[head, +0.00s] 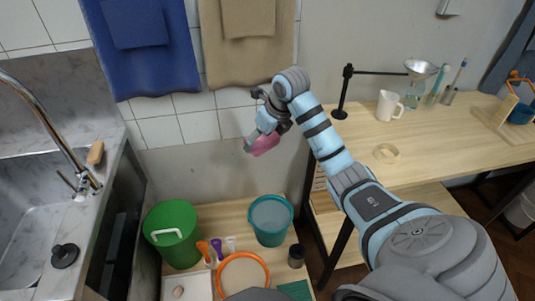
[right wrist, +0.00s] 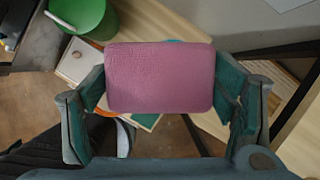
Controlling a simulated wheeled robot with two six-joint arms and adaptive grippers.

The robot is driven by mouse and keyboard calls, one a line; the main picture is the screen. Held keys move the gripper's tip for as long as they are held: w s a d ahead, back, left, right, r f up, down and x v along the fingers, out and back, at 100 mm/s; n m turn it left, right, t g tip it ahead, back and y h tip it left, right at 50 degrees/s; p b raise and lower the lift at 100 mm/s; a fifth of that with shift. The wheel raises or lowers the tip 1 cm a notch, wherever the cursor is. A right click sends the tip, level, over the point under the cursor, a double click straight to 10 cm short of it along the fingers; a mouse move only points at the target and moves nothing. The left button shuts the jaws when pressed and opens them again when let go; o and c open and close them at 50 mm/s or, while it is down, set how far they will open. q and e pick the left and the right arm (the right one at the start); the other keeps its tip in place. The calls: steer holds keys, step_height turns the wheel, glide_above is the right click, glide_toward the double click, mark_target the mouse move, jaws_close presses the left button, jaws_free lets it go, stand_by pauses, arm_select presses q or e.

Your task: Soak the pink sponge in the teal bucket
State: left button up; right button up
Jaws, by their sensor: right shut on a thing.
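The pink sponge (head: 265,145) is held in my right gripper (head: 258,138), up in front of the tiled wall. In the right wrist view the pink sponge (right wrist: 160,77) sits between the two fingers of my right gripper (right wrist: 160,110), which is shut on it. The teal bucket (head: 271,233) stands on the low wooden shelf, below the sponge and a little to its right, with greyish content inside. The sponge is well above the bucket and apart from it. In the right wrist view the sponge hides nearly all of the bucket. My left gripper is not in view.
A green bucket (head: 173,246) stands left of the teal one, with small scoops (head: 217,249) between them. An orange-rimmed round thing (head: 242,274) and a dark jar (head: 296,256) are in front. A sink (head: 30,200) is at left; a wooden table (head: 430,145) is at right.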

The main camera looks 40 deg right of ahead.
arm_select(q)
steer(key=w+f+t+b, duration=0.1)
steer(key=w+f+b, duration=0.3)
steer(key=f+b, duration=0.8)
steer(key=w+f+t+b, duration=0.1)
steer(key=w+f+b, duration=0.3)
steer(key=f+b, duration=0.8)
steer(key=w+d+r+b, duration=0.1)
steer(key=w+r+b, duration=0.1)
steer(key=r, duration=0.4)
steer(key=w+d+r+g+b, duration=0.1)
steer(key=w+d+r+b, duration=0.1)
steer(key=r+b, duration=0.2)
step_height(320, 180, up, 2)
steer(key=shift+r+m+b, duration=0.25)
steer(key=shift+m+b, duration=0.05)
steer(key=shift+b, duration=0.05)
arm_select(e)
steer(key=w+d+f+n, duration=0.1)
steer(key=d+f, duration=0.2)
steer(key=f, duration=2)
steer(key=w+d+f+n+t, duration=0.1)
steer(key=d+f, duration=0.1)
steer(key=f, duration=2.1)
steer(key=shift+w+d+f+n, duration=0.25)
steer(key=shift+d+f+n, duration=0.05)
steer(key=shift+d, duration=0.1)
